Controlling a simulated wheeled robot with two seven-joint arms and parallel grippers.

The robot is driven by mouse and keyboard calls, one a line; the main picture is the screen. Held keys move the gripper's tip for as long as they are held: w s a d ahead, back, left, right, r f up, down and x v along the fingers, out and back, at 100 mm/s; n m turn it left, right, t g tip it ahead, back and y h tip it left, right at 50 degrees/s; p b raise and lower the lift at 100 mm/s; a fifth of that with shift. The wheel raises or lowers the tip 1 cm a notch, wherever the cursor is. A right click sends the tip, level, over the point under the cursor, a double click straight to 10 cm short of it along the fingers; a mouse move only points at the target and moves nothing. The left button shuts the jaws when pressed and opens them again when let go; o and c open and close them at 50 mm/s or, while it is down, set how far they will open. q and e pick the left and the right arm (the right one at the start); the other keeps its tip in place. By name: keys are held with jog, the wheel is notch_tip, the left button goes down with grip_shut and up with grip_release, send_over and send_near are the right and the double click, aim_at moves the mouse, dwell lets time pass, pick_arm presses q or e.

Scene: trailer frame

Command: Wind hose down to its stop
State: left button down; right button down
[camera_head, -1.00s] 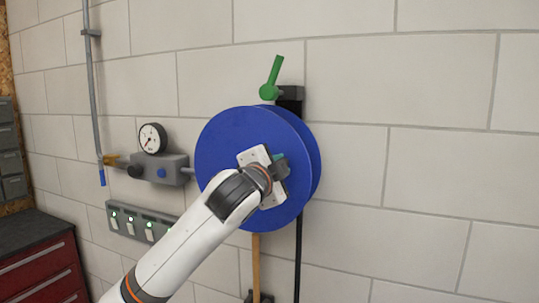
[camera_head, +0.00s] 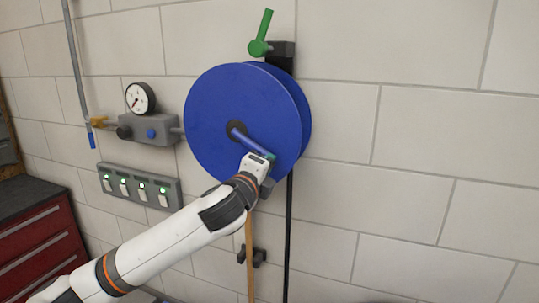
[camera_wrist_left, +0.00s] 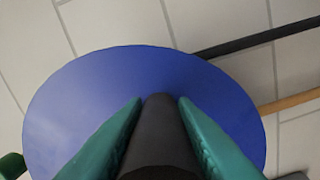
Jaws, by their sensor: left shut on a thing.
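A blue hose reel (camera_head: 215,100) is mounted on the wall, with a blue crank arm (camera_head: 246,140) pointing down and right from its dark hub. My left gripper (camera_head: 265,165) is at the crank's outer end, in front of the reel's lower right. In the left wrist view its teal fingers (camera_wrist_left: 160,125) are shut on a dark round crank handle (camera_wrist_left: 160,140). A tan hose (camera_head: 250,235) hangs straight down below the reel. A dark knobbed fitting (camera_head: 259,256) sits beside or on the hose; I cannot tell if it is the stop. My right gripper is not in view.
A green lever (camera_head: 262,35) stands above the reel on a dark bracket. A black pipe (camera_head: 288,240) runs down behind the reel. At left are a gauge (camera_head: 140,98), a grey valve block (camera_head: 150,129), a switch panel (camera_head: 140,186) and a red drawer cabinet (camera_head: 40,245).

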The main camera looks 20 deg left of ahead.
pick_arm(q)
jog(key=shift+a+f+m, duration=0.4)
jog(key=shift+f+m, duration=0.15)
jog(key=shift+m, duration=0.15)
jog(key=shift+a+f, duration=0.1)
jog(key=shift+w, duration=0.1)
jog(key=c, duration=1.5)
grip_release()
jog(key=o, duration=0.3)
jog(key=shift+w+a+f, duration=0.1)
jog(key=shift+s, duration=0.5)
jog(key=s+b, duration=0.1)
jog(key=s, duration=0.2)
jog(key=s+b, duration=0.1)
jog(key=s, duration=0.3)
jog(key=s+a+b, duration=0.1)
jog(key=s, duration=0.3)
jog(key=shift+b, duration=0.4)
